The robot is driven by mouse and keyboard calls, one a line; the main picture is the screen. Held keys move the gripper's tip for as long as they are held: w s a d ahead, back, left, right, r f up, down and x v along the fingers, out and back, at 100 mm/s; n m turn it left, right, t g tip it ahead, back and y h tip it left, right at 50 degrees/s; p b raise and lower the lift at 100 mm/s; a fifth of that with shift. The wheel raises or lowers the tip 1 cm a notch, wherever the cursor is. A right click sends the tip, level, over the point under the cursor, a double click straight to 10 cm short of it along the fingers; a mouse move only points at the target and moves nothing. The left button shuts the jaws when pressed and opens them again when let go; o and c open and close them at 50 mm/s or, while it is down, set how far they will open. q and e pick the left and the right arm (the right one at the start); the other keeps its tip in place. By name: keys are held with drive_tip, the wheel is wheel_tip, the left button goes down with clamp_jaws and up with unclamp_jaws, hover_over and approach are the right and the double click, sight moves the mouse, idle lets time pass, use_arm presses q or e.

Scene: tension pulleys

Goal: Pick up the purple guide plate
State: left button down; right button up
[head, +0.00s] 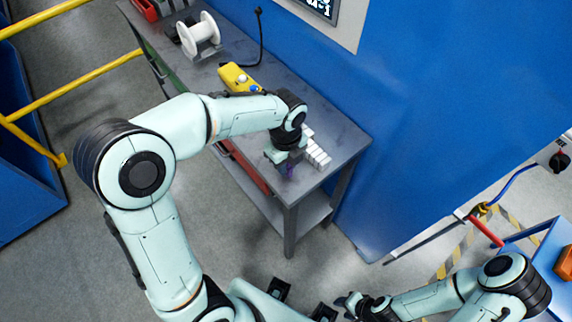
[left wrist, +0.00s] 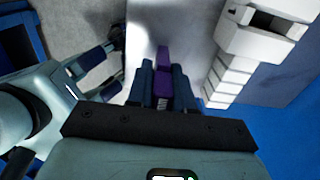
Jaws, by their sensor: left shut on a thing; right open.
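The purple guide plate (left wrist: 162,62) is between the fingers of my left gripper (left wrist: 161,85) in the left wrist view. My left gripper is shut on it, and the plate sticks out past the fingertips. In the head view my left gripper (head: 287,164) is over the near end of the grey workbench (head: 330,135). Only a small purple patch of the plate (head: 289,173) shows there, the rest hidden by the gripper. I cannot tell whether the plate touches the bench top. My right gripper (head: 337,307) is open and empty at the bottom of the head view, away from the bench.
White blocks (head: 317,154) stand in a row on the bench just right of my left gripper. A yellow control box (head: 238,78) and a white spool (head: 199,36) stand farther back. A blue wall (head: 420,120) runs behind the bench. Yellow rails (head: 75,88) are at left.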

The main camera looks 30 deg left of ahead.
use_arm(q)
wheel_tip(320, 180, up, 18)
drive_tip(key=p, duration=0.2)
drive_tip(key=shift+p, duration=0.4)
use_arm(e)
drive_tip(key=w+r, duration=0.1)
drive_tip(key=r, duration=0.1)
drive_tip(key=w+r, duration=0.1)
drive_tip(key=shift+w+r, duration=0.35)
drive_tip(key=shift+w, duration=0.05)
use_arm(q)
wheel_tip(320, 180, down, 15)
drive_tip(key=b, duration=0.2)
drive_tip(key=shift+f+b, duration=0.2)
drive_tip(key=shift+b, duration=0.1)
drive_tip(key=shift+f, duration=2.15)
use_arm(e)
drive_tip(key=s+f, duration=0.2)
drive_tip(key=f, duration=0.1)
drive_tip(key=shift+s+f, duration=0.3)
use_arm(q)
drive_tip(key=shift+f, duration=0.1)
use_arm(e)
drive_tip(key=shift+s+f, duration=0.1)
use_arm(q)
drive_tip(key=shift+f, duration=0.15)
drive_tip(key=c, duration=1)
unclamp_jaws()
